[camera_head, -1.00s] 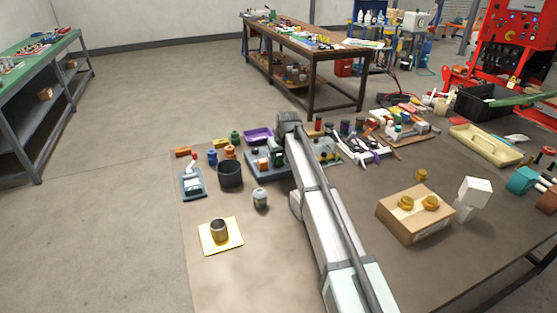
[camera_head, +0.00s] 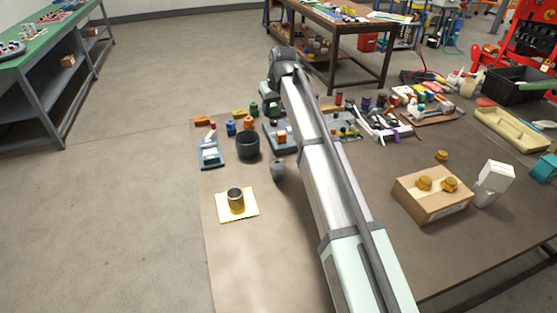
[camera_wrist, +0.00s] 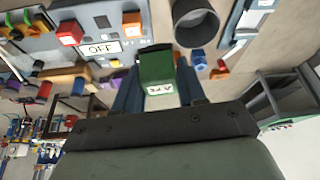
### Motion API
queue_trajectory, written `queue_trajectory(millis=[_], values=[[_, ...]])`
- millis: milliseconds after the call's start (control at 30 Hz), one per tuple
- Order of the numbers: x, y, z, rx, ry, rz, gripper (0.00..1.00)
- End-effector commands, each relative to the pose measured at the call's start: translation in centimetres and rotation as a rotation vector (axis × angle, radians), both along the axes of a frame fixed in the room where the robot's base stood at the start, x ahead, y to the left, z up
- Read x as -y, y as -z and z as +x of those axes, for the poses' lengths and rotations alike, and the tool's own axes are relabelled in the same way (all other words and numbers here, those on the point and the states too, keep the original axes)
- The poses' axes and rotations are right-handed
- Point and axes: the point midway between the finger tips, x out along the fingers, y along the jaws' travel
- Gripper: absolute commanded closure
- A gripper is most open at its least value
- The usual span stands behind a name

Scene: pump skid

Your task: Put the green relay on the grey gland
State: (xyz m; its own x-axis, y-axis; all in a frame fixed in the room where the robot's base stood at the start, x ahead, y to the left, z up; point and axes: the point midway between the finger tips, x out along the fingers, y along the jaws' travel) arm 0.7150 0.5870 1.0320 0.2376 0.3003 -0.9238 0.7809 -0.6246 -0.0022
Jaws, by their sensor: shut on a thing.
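The green relay (camera_wrist: 157,68), a block with a small white label, is between the fingers of my gripper (camera_wrist: 160,88) in the wrist view. My gripper is shut on it. In the head view the arm hides most of the gripper and I cannot make out the relay. A small grey rounded piece (camera_head: 278,170) stands on the brown table left of my arm; it may be the grey gland, but I cannot tell for sure.
A brass-coloured cup (camera_head: 236,200) stands on a yellow square (camera_head: 223,214) at the front left. A cardboard box (camera_head: 432,202) with yellow caps and a white block (camera_head: 493,184) stand right of my arm. Many small parts crowd the back.

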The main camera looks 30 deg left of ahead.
Motion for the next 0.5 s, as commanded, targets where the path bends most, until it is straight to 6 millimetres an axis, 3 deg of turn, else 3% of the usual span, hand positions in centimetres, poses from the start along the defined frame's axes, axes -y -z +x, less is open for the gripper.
queue_trajectory(millis=[33,167,300,500], values=[[1.1,-0.2,-2.5,0.001,-0.005,0.001,0.91],[3.0,-0.5,-5.8,0.001,0.003,0.000,0.91],[4.9,0.1,-7.5,-0.001,0.033,0.000,0.91],[6.0,0.6,-8.4,-0.001,0.088,0.000,0.91]])
